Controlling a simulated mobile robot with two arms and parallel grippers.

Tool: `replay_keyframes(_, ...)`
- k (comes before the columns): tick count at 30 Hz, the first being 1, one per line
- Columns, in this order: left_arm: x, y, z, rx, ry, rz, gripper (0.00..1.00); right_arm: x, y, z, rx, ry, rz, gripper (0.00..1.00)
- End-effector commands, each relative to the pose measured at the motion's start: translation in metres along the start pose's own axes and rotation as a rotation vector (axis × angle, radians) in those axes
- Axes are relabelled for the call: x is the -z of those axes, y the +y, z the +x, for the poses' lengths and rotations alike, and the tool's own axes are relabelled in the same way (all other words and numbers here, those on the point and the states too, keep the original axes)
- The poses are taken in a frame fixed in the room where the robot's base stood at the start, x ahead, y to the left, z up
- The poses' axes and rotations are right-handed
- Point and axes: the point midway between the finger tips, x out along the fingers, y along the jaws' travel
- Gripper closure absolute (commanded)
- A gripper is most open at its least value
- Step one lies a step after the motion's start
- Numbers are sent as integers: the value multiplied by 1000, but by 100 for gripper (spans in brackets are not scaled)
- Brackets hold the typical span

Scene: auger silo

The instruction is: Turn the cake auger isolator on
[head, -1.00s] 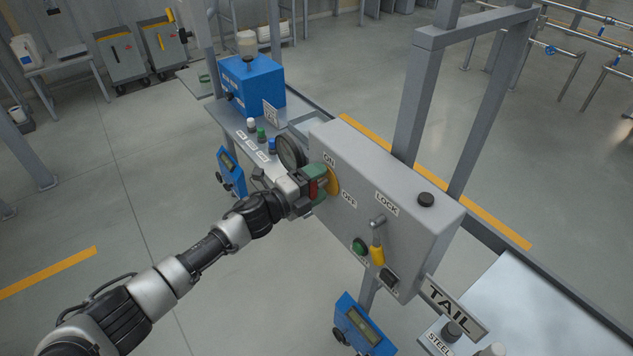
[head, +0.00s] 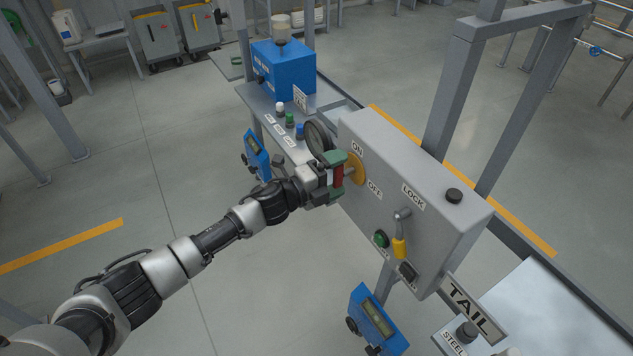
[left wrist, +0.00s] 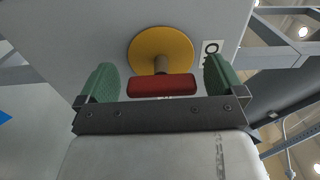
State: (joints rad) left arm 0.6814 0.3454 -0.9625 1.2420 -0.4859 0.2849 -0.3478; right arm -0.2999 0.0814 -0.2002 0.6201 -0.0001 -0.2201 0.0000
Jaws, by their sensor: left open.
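The isolator is on the near face of a grey control box (head: 415,190). It has a yellow disc (head: 358,169) and a red bar handle (head: 339,177) on a short stem. An ON label (head: 357,149) is above the disc and an OFF label (head: 375,189) is at its lower right. My left gripper (head: 337,177) is open in front of the disc. In the left wrist view the red handle (left wrist: 161,86) lies crosswise between the green fingertips, with gaps at both ends. The yellow disc (left wrist: 160,52) is beyond it. My right gripper is not in view.
A round black-rimmed part (head: 318,137) is close behind my gripper. A blue meter (head: 375,318) hangs below the box.

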Motion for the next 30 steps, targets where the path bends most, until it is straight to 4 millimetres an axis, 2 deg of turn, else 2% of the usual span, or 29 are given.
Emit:
replay_keyframes(6, -1, 4, -47, -3, -1, 0, 2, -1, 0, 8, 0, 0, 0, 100)
replay_keyframes(12, 0, 3, -78, -2, -1, -1, 2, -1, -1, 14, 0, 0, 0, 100)
replay_keyframes(18, 0, 1, -90, -1, 0, -2, 2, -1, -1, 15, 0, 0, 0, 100)
replay_keyframes(30, 0, 0, -90, -1, 0, -2, 2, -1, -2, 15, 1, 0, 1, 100)
